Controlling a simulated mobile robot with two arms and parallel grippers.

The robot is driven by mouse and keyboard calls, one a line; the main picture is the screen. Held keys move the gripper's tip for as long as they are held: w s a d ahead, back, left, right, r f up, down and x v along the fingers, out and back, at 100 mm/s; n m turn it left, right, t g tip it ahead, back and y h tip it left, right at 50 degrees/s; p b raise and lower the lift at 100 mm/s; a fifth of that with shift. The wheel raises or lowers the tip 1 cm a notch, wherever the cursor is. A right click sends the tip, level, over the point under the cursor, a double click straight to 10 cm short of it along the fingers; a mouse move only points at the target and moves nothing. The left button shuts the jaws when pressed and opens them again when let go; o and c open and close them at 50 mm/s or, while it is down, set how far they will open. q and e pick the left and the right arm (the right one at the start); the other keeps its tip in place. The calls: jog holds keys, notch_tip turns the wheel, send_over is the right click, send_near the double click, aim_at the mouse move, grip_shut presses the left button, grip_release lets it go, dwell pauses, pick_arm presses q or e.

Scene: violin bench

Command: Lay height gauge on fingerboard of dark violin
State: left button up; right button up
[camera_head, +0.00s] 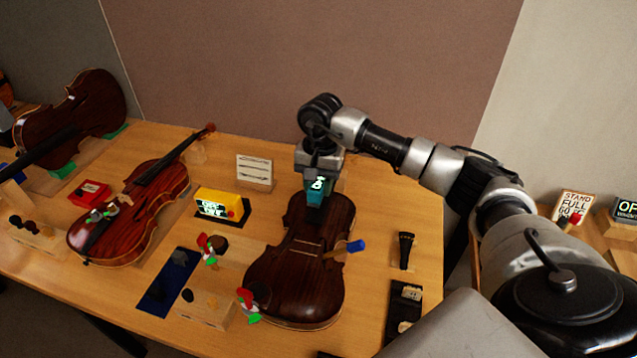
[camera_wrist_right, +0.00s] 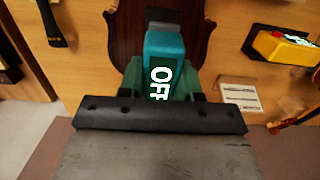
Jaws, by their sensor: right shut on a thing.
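The dark violin (camera_head: 292,275) lies on the bench, its scroll end toward the back. It also shows in the right wrist view (camera_wrist_right: 122,30). My right gripper (camera_head: 318,181) is above the upper end of this violin, pointing down. It is shut on the height gauge (camera_head: 316,194), a teal block with a dark display reading OFF. The gauge also shows between the fingers in the right wrist view (camera_wrist_right: 165,45). The gripper and gauge hide most of the neck and fingerboard. I cannot tell whether the gauge touches the fingerboard. My left gripper is not in view.
A reddish violin (camera_head: 125,220) lies to the left. A yellow device (camera_head: 215,203) and a white card (camera_head: 255,171) stand left of the dark violin. A blue-ended clamp (camera_head: 355,246) sits at its right edge. A black tailpiece (camera_head: 405,250) lies further right.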

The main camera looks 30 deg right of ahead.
aim_at(319, 181)
jog(key=shift+b, duration=0.8)
dwell(1.4)
jog(key=shift+f+b, duration=2.1)
jog(key=shift+f, duration=0.3)
jog(key=o, duration=1)
jog(key=shift+r, duration=0.1)
jog(key=r, duration=0.3)
jog(key=r+b, duration=0.1)
jog(key=r, duration=0.3)
jog(key=r+b, duration=0.1)
jog(key=r, duration=0.2)
jog(key=shift+w+d+r, duration=0.35)
jog(key=shift+w+d, duration=0.05)
jog(key=shift+f, duration=0.1)
